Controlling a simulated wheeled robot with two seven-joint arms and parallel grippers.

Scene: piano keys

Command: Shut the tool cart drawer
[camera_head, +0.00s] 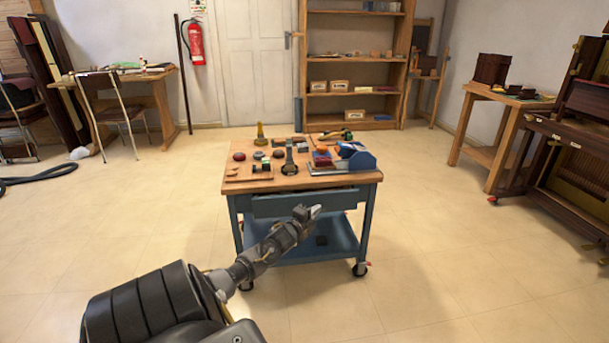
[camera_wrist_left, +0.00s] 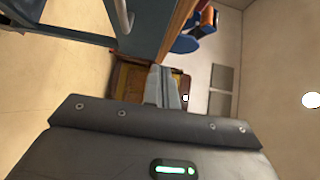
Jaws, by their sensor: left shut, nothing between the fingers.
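The blue tool cart (camera_head: 366,215) stands on casters in the middle of the room, with a wooden top and a lower shelf. Its drawer (camera_head: 290,203) sits just under the top; a dark gap shows above its front, so it looks pulled out somewhat. My left gripper (camera_head: 314,210) is shut and empty, in front of the drawer's right half; I cannot tell whether it touches. In the left wrist view the shut fingers (camera_wrist_left: 167,85) point toward the cart's blue frame (camera_wrist_left: 150,35) and wooden top edge (camera_wrist_left: 178,28). My right gripper is not in view.
Tools and small parts, with a blue item (camera_head: 357,160), cover the cart top. A wooden bench (camera_head: 490,150) and an open piano (camera_head: 570,150) stand at the right. The floor around the cart is clear.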

